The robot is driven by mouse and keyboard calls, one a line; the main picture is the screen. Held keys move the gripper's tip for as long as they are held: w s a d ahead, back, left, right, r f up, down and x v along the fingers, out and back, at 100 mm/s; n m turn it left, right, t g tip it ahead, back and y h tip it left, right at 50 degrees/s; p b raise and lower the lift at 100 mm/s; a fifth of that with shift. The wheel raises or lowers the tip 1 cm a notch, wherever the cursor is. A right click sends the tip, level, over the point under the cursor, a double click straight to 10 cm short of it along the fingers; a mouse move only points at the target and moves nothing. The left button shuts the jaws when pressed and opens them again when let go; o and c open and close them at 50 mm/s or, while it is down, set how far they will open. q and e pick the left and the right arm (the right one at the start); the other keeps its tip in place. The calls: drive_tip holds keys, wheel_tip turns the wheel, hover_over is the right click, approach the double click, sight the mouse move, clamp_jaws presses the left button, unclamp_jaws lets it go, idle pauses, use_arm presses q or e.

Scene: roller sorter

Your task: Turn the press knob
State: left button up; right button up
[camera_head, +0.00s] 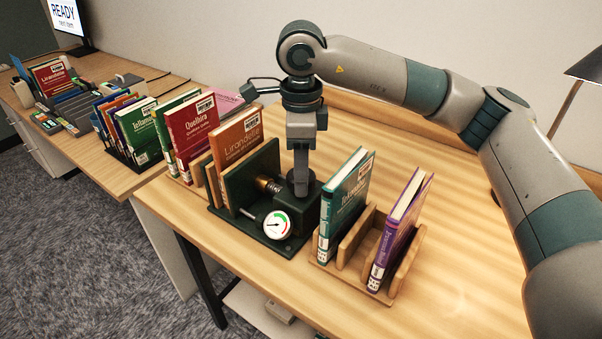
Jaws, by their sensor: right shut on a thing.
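A dark green book press (296,214) stands on the wooden table, with a round white gauge (277,225) on its front. The gauge has a coloured arc; its exact reading is too small to tell. A dark and brass screw (268,184) lies between the press block and its upright plate. My right gripper (300,188) points straight down onto the top of the press block. It is shut on the press knob, which is mostly hidden by the fingers. An orange book (238,138) stands by the press plate. My left gripper is out of view.
A wooden rack (350,245) right of the press holds a teal book (345,205) and a purple book (400,230). Red (192,130) and green books stand left of the press. The table's right side is clear. A further desk holds more books and a screen (66,14).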

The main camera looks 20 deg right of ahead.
drive_tip(key=shift+r, duration=0.1)
drive_tip(key=o, duration=1.1)
drive_tip(key=shift+c, duration=0.2)
drive_tip(key=shift+r, duration=0.45)
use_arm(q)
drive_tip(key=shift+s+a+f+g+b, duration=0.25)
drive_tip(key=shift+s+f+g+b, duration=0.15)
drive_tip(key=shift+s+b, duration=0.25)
use_arm(e)
wheel_tip(320, 180, up, 16)
drive_tip(key=shift+r, duration=0.2)
